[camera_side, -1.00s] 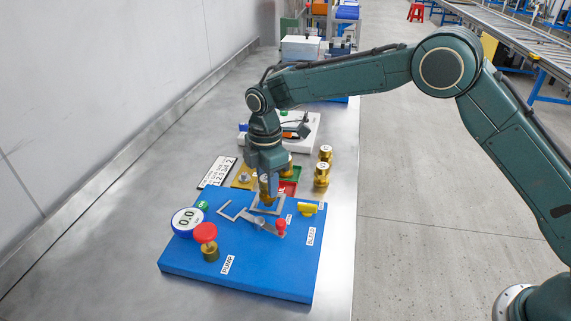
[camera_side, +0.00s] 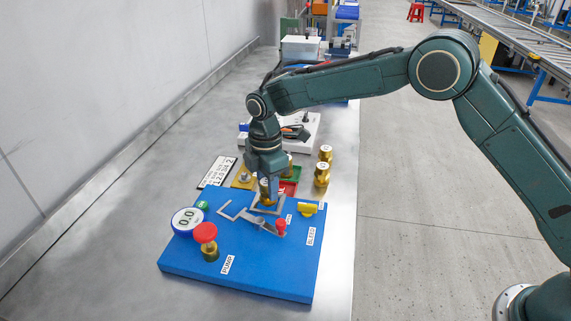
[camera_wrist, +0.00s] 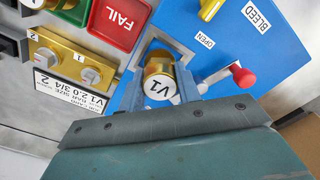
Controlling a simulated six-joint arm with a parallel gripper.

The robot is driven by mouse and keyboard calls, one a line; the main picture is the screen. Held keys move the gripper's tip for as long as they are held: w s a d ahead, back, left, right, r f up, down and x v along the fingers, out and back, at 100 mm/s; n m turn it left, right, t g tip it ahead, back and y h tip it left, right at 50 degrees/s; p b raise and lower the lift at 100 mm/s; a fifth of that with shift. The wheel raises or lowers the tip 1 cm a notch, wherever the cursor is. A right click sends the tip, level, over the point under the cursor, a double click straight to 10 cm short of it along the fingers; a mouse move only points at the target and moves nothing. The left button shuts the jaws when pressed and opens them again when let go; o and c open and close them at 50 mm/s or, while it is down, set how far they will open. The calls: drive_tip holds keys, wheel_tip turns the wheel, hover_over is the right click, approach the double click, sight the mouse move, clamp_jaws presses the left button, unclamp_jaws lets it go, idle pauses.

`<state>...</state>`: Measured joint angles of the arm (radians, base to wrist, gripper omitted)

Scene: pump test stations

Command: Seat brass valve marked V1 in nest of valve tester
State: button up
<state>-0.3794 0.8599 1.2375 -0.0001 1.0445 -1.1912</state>
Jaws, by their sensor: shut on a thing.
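The brass valve marked V1 (camera_wrist: 160,84) is between the fingers of my gripper (camera_wrist: 160,98), its white V1 label facing the wrist camera. In the side view, my gripper (camera_side: 267,180) points down over the far part of the blue valve tester (camera_side: 262,271), with the brass valve (camera_side: 267,196) below it. The nest (camera_side: 282,206) is a grey metal frame around the valve's lower end. The wrist view shows part of the nest's frame (camera_wrist: 186,46) beside the valve. Whether the valve rests on the nest floor is hidden.
The tester carries a red-knobbed clamp (camera_side: 281,225), a red pump knob (camera_side: 205,233), a gauge (camera_side: 186,221) and a yellow bleed handle (camera_side: 307,208). Two brass valves (camera_side: 322,174) stand behind right. A red FAIL tray (camera_wrist: 119,22) and a brass block (camera_wrist: 73,57) are close by.

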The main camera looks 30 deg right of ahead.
drive_tip(key=shift+f, duration=0.45)
idle(1.0)
drive_tip(key=o, duration=1.7)
drive_tip(key=shift+r, duration=0.15)
drive_tip(key=shift+r, duration=3.85)
